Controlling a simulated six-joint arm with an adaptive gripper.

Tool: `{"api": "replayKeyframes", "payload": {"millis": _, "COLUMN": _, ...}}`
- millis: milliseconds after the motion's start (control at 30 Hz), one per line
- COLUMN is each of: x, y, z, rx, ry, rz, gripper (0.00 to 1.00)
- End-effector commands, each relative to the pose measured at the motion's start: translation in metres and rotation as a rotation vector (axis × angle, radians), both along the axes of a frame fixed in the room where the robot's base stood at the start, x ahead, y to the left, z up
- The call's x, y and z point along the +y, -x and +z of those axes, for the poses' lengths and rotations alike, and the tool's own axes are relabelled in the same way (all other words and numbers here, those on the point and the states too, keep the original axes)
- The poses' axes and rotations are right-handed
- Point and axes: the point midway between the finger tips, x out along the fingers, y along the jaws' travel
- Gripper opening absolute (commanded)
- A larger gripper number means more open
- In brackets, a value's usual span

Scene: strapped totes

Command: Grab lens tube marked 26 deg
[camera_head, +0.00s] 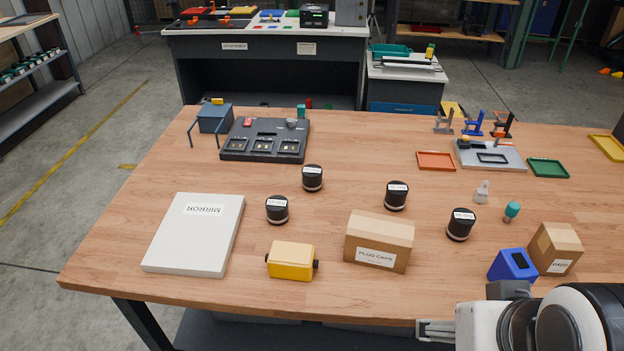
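Several short black lens tubes with white labels on top stand upright and apart on the wooden table: one at the back (312,179), one at the left (277,211), one in the middle (396,196) and one at the right (461,225). The labels are too small to read, so I cannot tell which is marked 26 deg. My arm shows at the bottom right corner. A pale metal end, which seems to be my gripper (435,331), is over the table's front edge, well short of every tube. Its fingers cannot be made out clearly.
Near the front are a white MIRROR box (199,238), a yellow block (291,261), a PLUG CAPS carton (379,236), a blue device (511,265) and a PADS carton (556,247). A dark dock (264,140) and small trays stand farther back. The table's centre is fairly clear.

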Motion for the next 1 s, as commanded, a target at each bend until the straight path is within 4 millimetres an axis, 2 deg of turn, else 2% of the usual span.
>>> {"api": "replayKeyframes", "payload": {"millis": 167, "x": 0.005, "y": -0.017, "z": 0.004, "rx": -0.015, "ry": -0.006, "rz": 0.014, "gripper": 0.60}}
{"api": "replayKeyframes", "payload": {"millis": 267, "x": 0.009, "y": -0.033, "z": 0.007, "rx": -0.032, "ry": -0.013, "rz": 0.025, "gripper": 0.60}}
{"api": "replayKeyframes", "payload": {"millis": 700, "x": 0.039, "y": -0.132, "z": 0.020, "rx": -0.138, "ry": -0.047, "rz": 0.083, "gripper": 0.60}}
{"api": "replayKeyframes", "payload": {"millis": 1000, "x": 0.063, "y": -0.199, "z": 0.018, "rx": -0.211, "ry": -0.069, "rz": 0.111, "gripper": 0.60}}
